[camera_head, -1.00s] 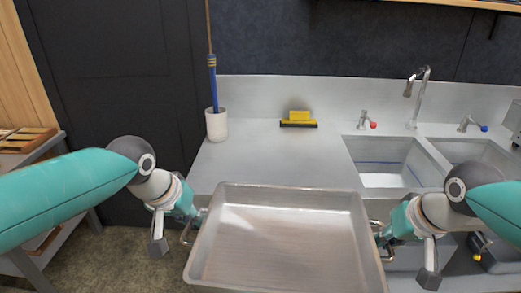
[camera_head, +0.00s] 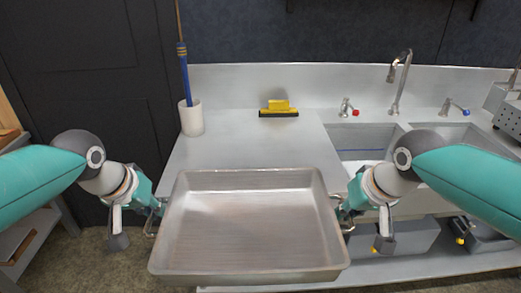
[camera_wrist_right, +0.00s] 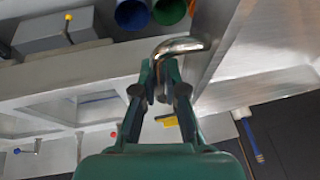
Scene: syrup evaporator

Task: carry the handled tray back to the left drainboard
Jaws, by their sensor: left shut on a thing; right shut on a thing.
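The handled tray (camera_head: 250,222) is a large, empty grey metal pan with raised walls, held roughly level in front of the counter. It overlaps the front of the left drainboard (camera_head: 230,150) in the head view; whether it touches is hidden. My left gripper (camera_head: 155,210) is shut on the tray's left handle. My right gripper (camera_head: 343,208) is shut on the right handle. In the right wrist view the fingers (camera_wrist_right: 160,85) close around the curved metal handle (camera_wrist_right: 180,45), beside the tray wall (camera_wrist_right: 225,50).
A white cup (camera_head: 191,118) with a blue-handled brush stands at the drainboard's back left. A yellow-and-black squeegee (camera_head: 279,109) lies near the backsplash. The sink basin (camera_head: 360,140) and faucet (camera_head: 399,80) are to the right. The drainboard between them is clear.

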